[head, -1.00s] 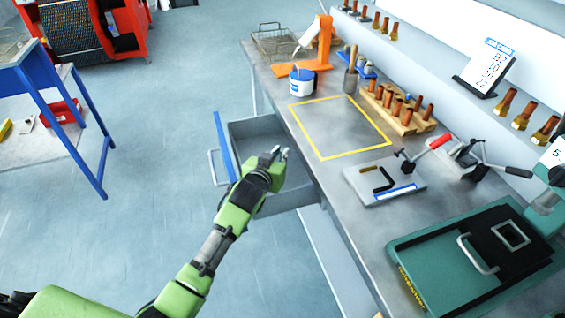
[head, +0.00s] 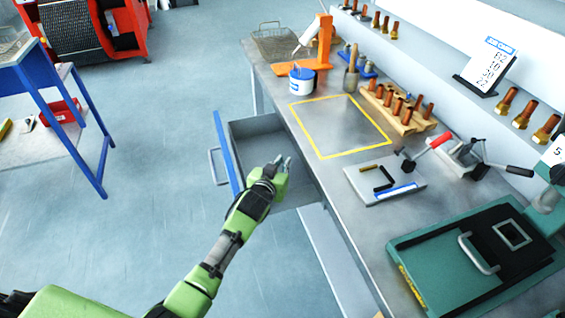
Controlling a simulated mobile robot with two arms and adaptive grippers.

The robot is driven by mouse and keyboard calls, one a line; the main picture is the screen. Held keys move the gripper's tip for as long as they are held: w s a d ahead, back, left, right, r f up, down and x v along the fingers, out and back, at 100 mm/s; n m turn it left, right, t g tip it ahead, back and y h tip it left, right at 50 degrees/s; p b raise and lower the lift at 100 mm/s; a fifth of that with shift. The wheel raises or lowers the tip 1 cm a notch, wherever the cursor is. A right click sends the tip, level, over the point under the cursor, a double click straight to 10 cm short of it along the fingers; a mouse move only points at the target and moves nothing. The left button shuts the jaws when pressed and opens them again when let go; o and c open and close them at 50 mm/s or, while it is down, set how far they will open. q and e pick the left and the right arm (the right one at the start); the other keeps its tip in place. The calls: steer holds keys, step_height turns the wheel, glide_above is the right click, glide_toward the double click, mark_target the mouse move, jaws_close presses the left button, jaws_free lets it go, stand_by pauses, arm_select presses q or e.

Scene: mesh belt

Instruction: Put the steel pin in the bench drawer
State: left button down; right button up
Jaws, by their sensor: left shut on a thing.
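The bench drawer (head: 262,141) is pulled open on the left side of the steel bench, with a blue front edge and a grey handle. My left gripper (head: 283,162) is over the near end of the open drawer. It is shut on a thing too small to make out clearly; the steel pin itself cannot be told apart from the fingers. Whether the gripper is above the rim or down inside the drawer is hard to tell. The part of the drawer behind my gripper is hidden. My right gripper does not show.
The floor left of the drawer is clear.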

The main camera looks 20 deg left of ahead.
arm_select(q)
steer(key=shift+f, duration=0.25)
steer(key=c, duration=2.1)
jaws_free()
steer(key=shift+r+p, duration=0.35)
steer(key=shift+r, duration=0.3)
steer(key=v, duration=1.2)
